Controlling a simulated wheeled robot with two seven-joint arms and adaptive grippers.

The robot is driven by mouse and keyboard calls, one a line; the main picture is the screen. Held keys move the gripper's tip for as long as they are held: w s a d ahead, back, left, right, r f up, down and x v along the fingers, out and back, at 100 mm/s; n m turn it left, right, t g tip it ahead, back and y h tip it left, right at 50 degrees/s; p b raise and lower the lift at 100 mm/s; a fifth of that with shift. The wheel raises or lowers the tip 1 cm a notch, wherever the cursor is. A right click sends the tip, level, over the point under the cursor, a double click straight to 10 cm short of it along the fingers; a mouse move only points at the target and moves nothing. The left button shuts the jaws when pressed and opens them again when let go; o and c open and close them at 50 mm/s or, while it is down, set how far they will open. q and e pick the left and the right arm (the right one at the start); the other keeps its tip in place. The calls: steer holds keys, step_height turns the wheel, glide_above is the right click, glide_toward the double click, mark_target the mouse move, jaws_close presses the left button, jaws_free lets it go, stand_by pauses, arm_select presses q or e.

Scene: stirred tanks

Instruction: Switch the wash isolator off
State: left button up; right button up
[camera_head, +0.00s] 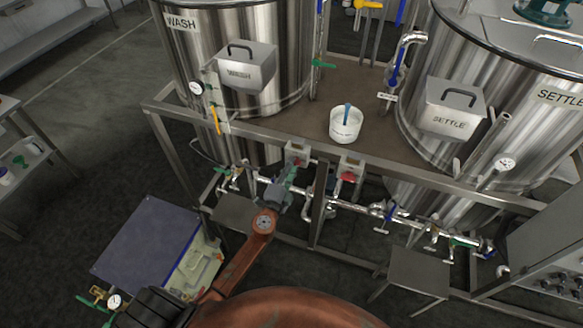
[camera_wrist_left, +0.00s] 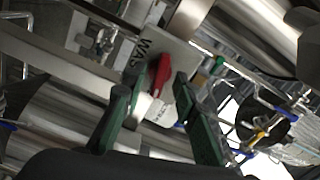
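The wash isolator is a small light-grey box (camera_head: 297,150) on the frame rail below the WASH tank. My right gripper is not in view.
A second grey isolator box (camera_head: 351,165) with a red handle sits just right. Steel pipes with valves (camera_head: 385,213) run below the rail. A white bucket (camera_head: 345,125) stands on the deck between the WASH tank (camera_head: 280,50) and the SETTLE tank (camera_head: 420,70). A blue-topped cart (camera_head: 147,237) stands at left.

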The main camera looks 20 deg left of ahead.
arm_select(q)
steer(key=shift+c, duration=0.5)
jaws_close()
steer(key=shift+m, duration=1.4)
steer(key=shift+o, duration=0.5)
jaws_free()
steer(key=s+d, duration=0.1)
steer(key=s, duration=1.1)
